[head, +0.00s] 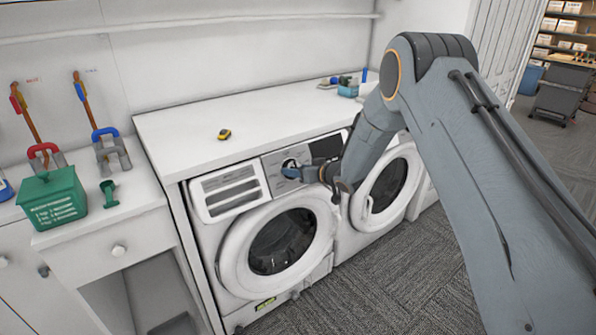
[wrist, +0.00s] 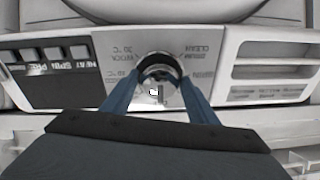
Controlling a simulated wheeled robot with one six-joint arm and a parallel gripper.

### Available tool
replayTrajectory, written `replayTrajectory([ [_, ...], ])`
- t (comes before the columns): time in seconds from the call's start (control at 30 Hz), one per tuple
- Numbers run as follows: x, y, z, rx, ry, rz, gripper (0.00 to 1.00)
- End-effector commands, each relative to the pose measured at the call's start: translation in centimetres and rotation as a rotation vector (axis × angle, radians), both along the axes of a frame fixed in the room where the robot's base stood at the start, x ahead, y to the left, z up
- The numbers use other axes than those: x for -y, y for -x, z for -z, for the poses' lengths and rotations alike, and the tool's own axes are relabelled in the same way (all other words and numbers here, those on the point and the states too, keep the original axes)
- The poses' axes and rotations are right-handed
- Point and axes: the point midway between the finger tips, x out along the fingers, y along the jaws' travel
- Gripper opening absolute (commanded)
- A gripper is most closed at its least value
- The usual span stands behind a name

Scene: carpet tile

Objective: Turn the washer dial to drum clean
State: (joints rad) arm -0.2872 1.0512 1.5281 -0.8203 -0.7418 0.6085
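The washer dial (head: 289,163) is a round knob on the control panel of the left front-loading washer. In the wrist view the dial (wrist: 160,66) shows as a dark-ringed knob with printed settings around it, upside down. The word "CLEAN" (wrist: 210,49) is printed to its upper right in that view. My gripper (wrist: 160,72) has its two blue fingers on either side of the dial, and the knob fills the gap between the tips. In the head view my gripper (head: 291,172) reaches the panel from the right. The fingers partly hide the dial's edges.
A second front-loading machine (head: 390,185) stands to the right. A yellow-black object (head: 224,134) lies on the white counter (head: 190,122). A green box (head: 52,200) and a green scoop (head: 108,194) are on the left cabinet. Carpeted floor (head: 400,265) in front is open.

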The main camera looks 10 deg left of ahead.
Motion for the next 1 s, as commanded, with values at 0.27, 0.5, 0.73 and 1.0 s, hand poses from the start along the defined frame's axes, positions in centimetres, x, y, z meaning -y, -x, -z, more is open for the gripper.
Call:
replayTrajectory([
  [0.27,0.03,-0.01,-0.01,0.001,0.001,-0.001,0.25],
  [0.5,0.06,-0.09,0.07,0.035,0.033,-0.023,0.25],
  [0.73,0.09,-0.2,0.11,0.132,0.121,-0.09,0.25],
  [1.0,0.13,-0.29,0.09,0.294,0.276,-0.203,0.25],
])
